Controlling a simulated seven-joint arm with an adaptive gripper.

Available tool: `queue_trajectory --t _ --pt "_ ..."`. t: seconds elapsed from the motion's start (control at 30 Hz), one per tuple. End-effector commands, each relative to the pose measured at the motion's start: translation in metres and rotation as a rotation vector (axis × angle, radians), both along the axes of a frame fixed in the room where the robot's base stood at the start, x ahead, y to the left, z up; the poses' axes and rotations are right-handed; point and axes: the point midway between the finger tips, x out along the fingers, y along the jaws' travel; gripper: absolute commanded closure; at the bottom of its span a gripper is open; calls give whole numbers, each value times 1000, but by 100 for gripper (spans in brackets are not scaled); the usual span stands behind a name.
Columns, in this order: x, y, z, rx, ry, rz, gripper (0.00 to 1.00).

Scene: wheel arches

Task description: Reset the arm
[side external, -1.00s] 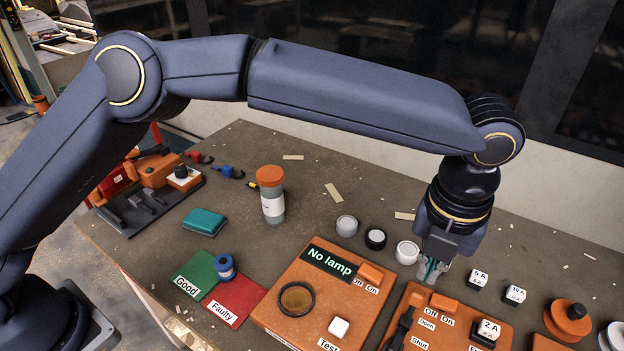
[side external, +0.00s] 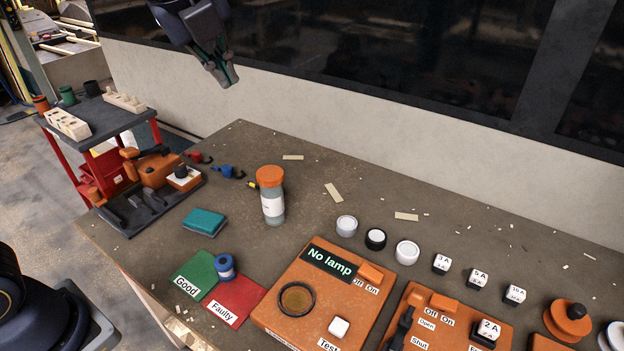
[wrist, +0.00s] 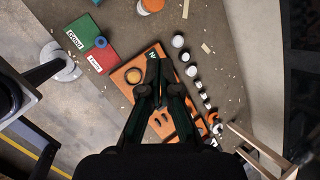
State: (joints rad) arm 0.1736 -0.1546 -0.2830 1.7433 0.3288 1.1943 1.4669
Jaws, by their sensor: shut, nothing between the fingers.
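My gripper (side external: 224,78) is raised high above the back edge of the table at the top of the side view, pointing down, shut and empty. In the wrist view my gripper (wrist: 161,92) shows its two fingers together, with the bench far below. The arm is mostly out of the side view.
The workbench (side external: 330,165) holds an orange "No lamp" box (side external: 285,325), a second orange box (side external: 455,325), green (side external: 192,272) and red (side external: 240,295) mats, an orange-capped bottle (side external: 271,195), and several lamps and fuse blocks. A red trolley (side external: 90,165) stands left. Air around my gripper is clear.

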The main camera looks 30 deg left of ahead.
Motion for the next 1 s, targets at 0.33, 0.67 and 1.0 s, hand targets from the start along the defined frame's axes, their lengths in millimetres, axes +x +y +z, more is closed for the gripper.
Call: queue_trajectory --t 0.33,0.67,1.0 --pt "-134 111 -81 -754 -181 1242 100" --pt "-142 102 -116 -1035 -158 1737 100" --pt "-142 102 -116 -1037 -160 1750 100"
